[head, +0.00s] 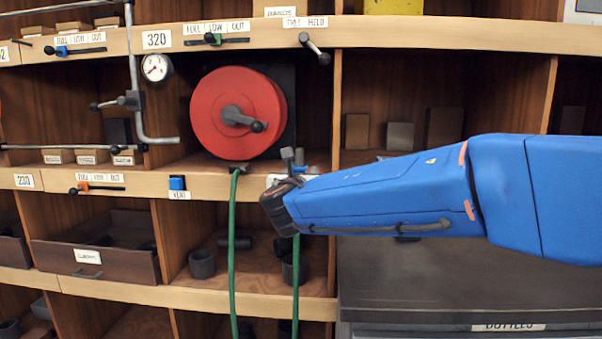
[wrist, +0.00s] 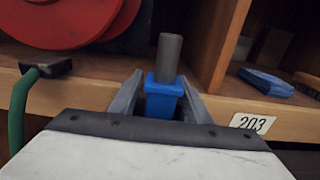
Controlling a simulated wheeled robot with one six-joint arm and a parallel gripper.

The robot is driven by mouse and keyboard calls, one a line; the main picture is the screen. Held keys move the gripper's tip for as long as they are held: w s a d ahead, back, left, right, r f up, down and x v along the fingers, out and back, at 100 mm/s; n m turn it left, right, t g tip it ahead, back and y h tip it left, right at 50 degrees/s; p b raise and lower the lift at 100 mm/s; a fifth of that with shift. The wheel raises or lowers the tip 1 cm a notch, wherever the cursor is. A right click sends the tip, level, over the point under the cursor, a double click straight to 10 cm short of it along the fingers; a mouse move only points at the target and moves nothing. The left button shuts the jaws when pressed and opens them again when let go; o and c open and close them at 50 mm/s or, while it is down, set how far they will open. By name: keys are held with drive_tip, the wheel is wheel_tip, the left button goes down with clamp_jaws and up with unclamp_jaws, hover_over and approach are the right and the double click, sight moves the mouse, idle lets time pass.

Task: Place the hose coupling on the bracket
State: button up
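My gripper (head: 290,172) is at the front edge of the shelf, right of the red reel. In the wrist view its two grey fingers (wrist: 162,98) stand on both sides of a blue block with a grey upright cylinder on top, which I take as the hose coupling (wrist: 165,88). The fingers appear to touch the block. The grey cylinder also shows above my gripper in the head view (head: 287,154). A green hose (head: 295,270) hangs below my gripper. I cannot make out the bracket for certain; it may be hidden by my gripper.
The red reel (head: 238,112) has a grey crank. A dark hose guide (wrist: 46,70) sits on the shelf edge to the left, with green hose running down. A shelf divider (wrist: 222,45) and a flat blue item (wrist: 266,82) are on the right. A gauge (head: 155,67) and pipe stand farther left.

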drive_tip(key=shift+s+r, duration=0.1)
drive_tip(key=shift+r, duration=0.05)
drive_tip(key=s, duration=1.2)
drive_tip(key=shift+a, duration=0.2)
